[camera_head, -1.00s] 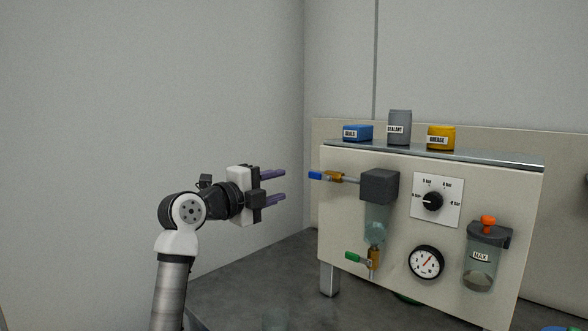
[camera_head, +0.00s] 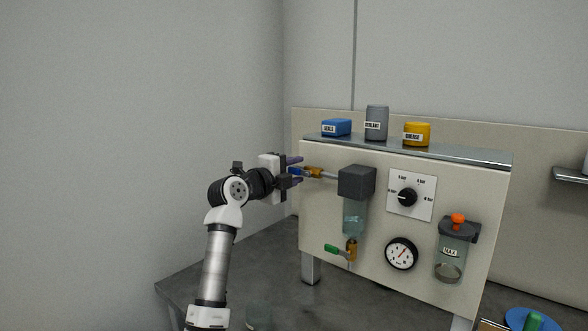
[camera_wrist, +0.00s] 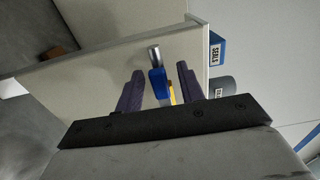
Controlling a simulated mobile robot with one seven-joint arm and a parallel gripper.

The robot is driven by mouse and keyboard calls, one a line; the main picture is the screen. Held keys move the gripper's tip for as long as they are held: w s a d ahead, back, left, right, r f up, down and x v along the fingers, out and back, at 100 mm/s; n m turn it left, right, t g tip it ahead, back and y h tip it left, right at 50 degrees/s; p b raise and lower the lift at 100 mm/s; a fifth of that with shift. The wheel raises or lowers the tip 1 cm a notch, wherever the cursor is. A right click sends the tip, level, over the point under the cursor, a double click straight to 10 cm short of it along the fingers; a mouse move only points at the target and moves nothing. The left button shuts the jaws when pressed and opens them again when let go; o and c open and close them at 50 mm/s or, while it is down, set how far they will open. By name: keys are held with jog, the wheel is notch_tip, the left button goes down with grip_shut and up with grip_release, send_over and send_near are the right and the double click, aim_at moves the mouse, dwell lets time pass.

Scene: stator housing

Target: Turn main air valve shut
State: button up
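The valve with a blue lever (camera_head: 296,171) and a brass body (camera_head: 313,172) sits on the pipe at the panel's upper left. The lever points left, roughly in line with the pipe. My gripper (camera_head: 302,170) is open, with its two purple fingers above and below the lever in the head view. In the wrist view the blue lever (camera_wrist: 157,82) lies between the fingers with gaps at both sides, and a bit of yellow shows beside it. A second valve with a green lever (camera_head: 332,248) is lower on the panel.
The panel carries a dark filter block (camera_head: 357,182), a black knob (camera_head: 407,197), a gauge (camera_head: 402,253) and a jar with an orange top (camera_head: 457,220). A blue box (camera_head: 336,128), grey can (camera_head: 376,123) and yellow tub (camera_head: 416,134) stand on top.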

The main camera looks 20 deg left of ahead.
grip_shut()
jog(key=shift+r+m, duration=0.1)
jog(key=shift+m, duration=0.2)
jog(key=m, duration=0.1)
jog(key=r+m, duration=0.1)
jog(key=m, duration=0.2)
jog(key=r+m, duration=0.1)
jog(key=shift+s+d+m, duration=0.15)
jog(key=shift+d+m, duration=0.1)
jog(key=shift+m, duration=0.05)
jog(key=m, duration=0.2)
jog(key=d+m+b, duration=0.1)
jog(key=r+m+b, duration=0.1)
jog(key=m, duration=0.1)
jog(key=shift+s+d+r+m, duration=0.1)
jog(key=shift+s+d+m, duration=0.1)
jog(key=shift+s+m, duration=0.1)
jog(key=m+b, duration=0.1)
jog(key=m, duration=0.1)
jog(key=d+m+b, duration=0.1)
jog(key=m, duration=0.1)
jog(key=d+m+b, duration=0.1)
jog(key=m, duration=0.1)
jog(key=shift+s+r, duration=0.3)
jog(key=shift+r, duration=0.05)
